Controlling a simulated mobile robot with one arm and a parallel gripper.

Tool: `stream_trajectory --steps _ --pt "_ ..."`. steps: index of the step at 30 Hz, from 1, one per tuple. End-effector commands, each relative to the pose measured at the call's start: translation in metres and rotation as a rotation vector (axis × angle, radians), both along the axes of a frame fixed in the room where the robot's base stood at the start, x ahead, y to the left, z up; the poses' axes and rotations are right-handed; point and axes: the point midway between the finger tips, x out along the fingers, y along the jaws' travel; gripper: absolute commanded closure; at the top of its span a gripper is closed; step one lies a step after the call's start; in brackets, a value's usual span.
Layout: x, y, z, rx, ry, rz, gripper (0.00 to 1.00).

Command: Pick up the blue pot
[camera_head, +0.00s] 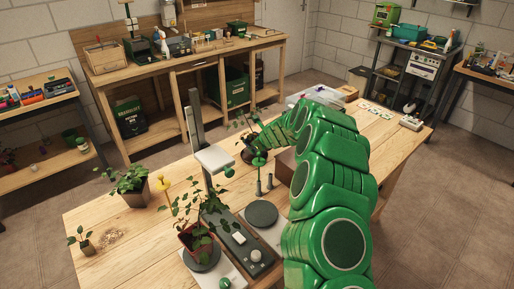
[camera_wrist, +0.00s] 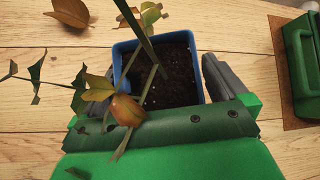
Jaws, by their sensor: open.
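The blue pot (camera_wrist: 117,68) is square, filled with dark soil, and holds a plant with a thick green stem and green and brown leaves. My gripper (camera_wrist: 158,85) is open, with one dark finger at each side of the pot in the wrist view. The pot's near part sits between the fingers. A gap shows at the right finger; leaves cover part of the left one, so I cannot tell if it touches. In the head view my green arm reaches over the workbench, and I cannot make out the blue pot there.
On the wooden workbench (camera_head: 120,240), potted plants stand at the left (camera_head: 135,197) and front middle (camera_head: 196,243), beside a grey upright stand (camera_head: 196,130). A green object on a brown mat (camera_wrist: 298,112) lies right of the pot. Bare wood shows at the bench's left.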

Motion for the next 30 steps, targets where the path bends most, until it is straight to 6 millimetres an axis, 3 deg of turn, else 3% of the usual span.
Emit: stream_trajectory --steps 10,21,30 --pt "0.0035 0.0027 -0.0032 0.001 -0.001 0.0 0.0" --pt "0.0036 0.0024 -0.0031 0.001 -0.001 0.0 0.57" --pt "0.0038 0.002 -0.0005 0.001 0.0 0.0 0.59"
